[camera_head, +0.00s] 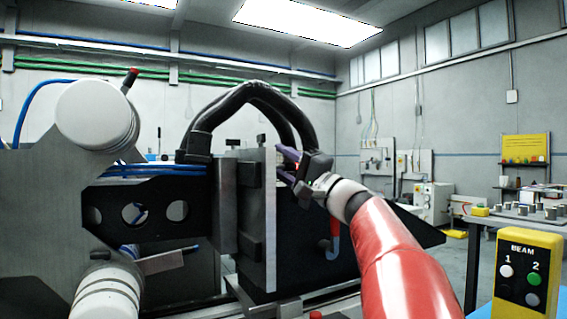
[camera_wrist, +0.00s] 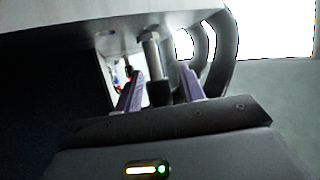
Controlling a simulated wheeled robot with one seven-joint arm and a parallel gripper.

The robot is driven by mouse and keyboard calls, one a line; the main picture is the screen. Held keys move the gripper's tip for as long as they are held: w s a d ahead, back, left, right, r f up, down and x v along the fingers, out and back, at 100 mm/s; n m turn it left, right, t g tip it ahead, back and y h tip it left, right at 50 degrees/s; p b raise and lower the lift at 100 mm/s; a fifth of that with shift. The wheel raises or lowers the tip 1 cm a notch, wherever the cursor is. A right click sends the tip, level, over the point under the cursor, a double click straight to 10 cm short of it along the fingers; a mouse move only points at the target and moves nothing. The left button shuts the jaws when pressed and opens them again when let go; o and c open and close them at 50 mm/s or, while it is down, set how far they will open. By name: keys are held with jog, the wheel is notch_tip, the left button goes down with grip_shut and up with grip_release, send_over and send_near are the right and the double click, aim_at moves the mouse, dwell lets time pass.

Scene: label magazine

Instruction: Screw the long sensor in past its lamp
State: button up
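My gripper (camera_head: 281,165) is at the right face of the upright metal plate (camera_head: 270,215), its two purple fingers apart, one above the other. A small red glow shows between them in the head view. In the wrist view my gripper (camera_wrist: 160,72) has a finger on each side of a grey cylinder with a dark end, which looks like the long sensor (camera_wrist: 151,52). Gaps show beside its dark end, so the fingers do not seem to touch it. Its far end meets the plate.
A thick black hose (camera_head: 245,90) arches over the plate, close to my gripper. A black machine arm (camera_head: 155,205) stands left of the plate. A red-and-blue handle (camera_head: 333,240) hangs below my wrist. A table with several metal cylinders (camera_head: 525,212) is at the right.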

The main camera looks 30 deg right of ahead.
grip_shut()
jog(key=shift+r+h+p, duration=0.1)
jog(key=shift+h+p, duration=0.2)
jog(key=shift+p, duration=0.2)
jog(key=shift+m+g+h+p, duration=0.4)
jog(key=shift+m+g+h, duration=0.1)
jog(key=shift+m+g, duration=0.15)
jog(key=shift+w+f+m+g+h, duration=0.1)
jog(key=shift+f+m+g+h, duration=0.2)
jog(key=shift+g, duration=0.45)
jog(key=shift+s+f+m+g+h, duration=0.15)
jog(key=shift+m+g+h, duration=0.25)
jog(key=shift+g, duration=0.35)
jog(key=shift+w+f+m+g+h, duration=0.2)
jog(key=shift+m+g+h, duration=0.15)
jog(key=shift+g, duration=0.4)
jog(key=shift+o, duration=0.5)
grip_release()
